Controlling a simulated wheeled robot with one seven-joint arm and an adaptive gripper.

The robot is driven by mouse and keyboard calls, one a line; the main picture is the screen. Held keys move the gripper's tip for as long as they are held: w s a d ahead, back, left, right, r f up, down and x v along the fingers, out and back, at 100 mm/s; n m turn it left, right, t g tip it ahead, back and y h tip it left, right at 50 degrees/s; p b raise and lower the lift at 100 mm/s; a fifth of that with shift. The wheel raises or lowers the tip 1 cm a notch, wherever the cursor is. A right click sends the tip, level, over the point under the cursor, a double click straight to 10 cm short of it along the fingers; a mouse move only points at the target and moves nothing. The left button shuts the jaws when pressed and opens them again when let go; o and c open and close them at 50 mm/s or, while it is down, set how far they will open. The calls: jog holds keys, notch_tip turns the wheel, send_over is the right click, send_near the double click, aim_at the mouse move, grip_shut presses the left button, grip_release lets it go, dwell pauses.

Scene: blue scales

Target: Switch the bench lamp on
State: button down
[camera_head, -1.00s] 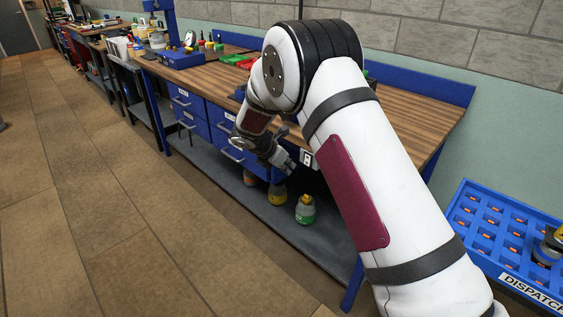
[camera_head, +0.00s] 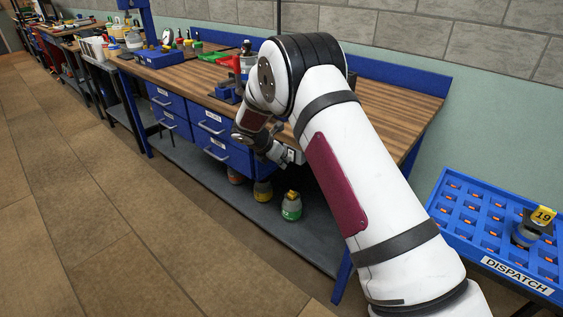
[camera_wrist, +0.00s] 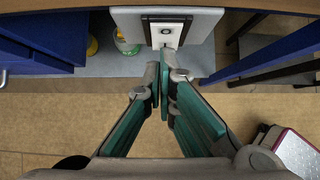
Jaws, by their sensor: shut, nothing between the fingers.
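A small white switch plate (camera_head: 291,155) sits at the front edge of the wooden workbench (camera_head: 385,112), right of the blue drawers. In the head view my gripper (camera_head: 276,154) is just left of the plate, partly hidden by my arm. I cannot make out the bench lamp; my arm covers part of the benchtop.
Blue drawers (camera_head: 222,153) with handles are left of my gripper. A blue DISPATCH crate (camera_head: 480,253) is at right. The floor (camera_head: 80,220) in front is clear.

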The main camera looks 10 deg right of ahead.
jog(key=shift+w+d+f, duration=0.15)
jog(key=shift+r, duration=0.85)
jog(key=s+a+f+p+v, duration=0.1)
jog(key=v, duration=1.1)
jog(key=shift+s+a, duration=0.35)
jog(key=shift+a, duration=0.25)
jog(key=shift+f, duration=0.1)
